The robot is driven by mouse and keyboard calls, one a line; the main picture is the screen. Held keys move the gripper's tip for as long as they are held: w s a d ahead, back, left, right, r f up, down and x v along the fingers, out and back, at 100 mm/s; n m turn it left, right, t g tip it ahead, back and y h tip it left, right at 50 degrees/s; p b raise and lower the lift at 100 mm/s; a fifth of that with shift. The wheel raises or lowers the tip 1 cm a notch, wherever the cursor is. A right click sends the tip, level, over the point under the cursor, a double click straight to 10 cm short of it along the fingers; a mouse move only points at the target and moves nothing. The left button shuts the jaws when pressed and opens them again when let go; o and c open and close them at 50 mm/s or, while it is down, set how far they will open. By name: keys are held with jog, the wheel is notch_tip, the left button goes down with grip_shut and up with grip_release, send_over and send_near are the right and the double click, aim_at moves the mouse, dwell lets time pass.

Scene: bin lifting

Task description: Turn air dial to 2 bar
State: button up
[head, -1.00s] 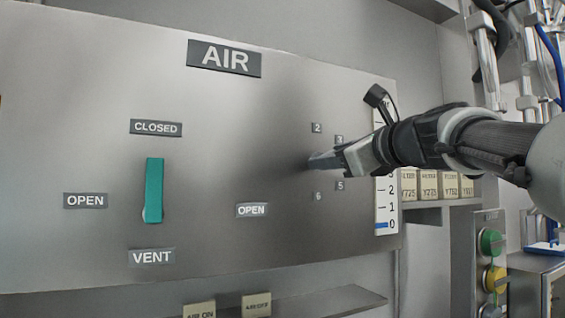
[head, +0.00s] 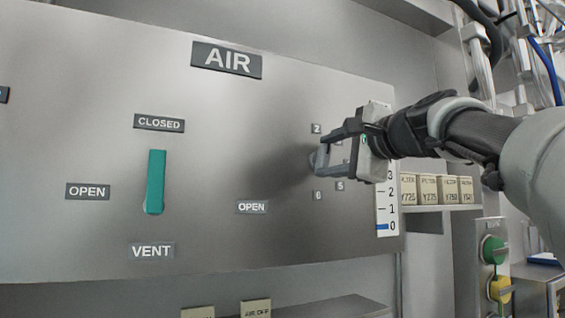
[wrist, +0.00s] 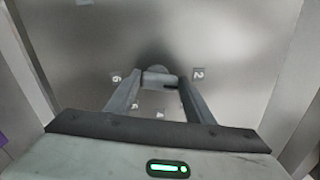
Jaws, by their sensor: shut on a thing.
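The air dial is a small grey knob (wrist: 158,76) on the metal panel (head: 230,120). In the head view it is mostly hidden by my gripper (head: 322,158). My gripper, also in the wrist view (wrist: 162,84), is shut on the knob, with one finger on each side. Number labels ring the dial: the 2 label (head: 317,128) is at its upper left, the 6 label (head: 318,197) below, and the 5 label (head: 340,186) beside that. The dial's pointer setting cannot be made out. A white scale (head: 387,215) has its blue bar at 0.
A green lever (head: 155,182) stands upright between the CLOSED and VENT labels on the left of the panel. Green (head: 494,249) and yellow (head: 500,289) buttons are at the lower right. Hoses and pipes (head: 530,50) hang at the upper right. The panel's middle is clear.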

jog(key=shift+f+n+b, duration=0.1)
jog(key=shift+n+b, duration=0.3)
jog(key=shift+n, duration=0.7)
jog(key=o, duration=1.1)
jog(key=shift+c, duration=0.2)
jog(key=shift+s, duration=0.1)
jog(key=b+v, duration=0.1)
jog(key=v, duration=1.6)
jog(key=shift+s, duration=0.15)
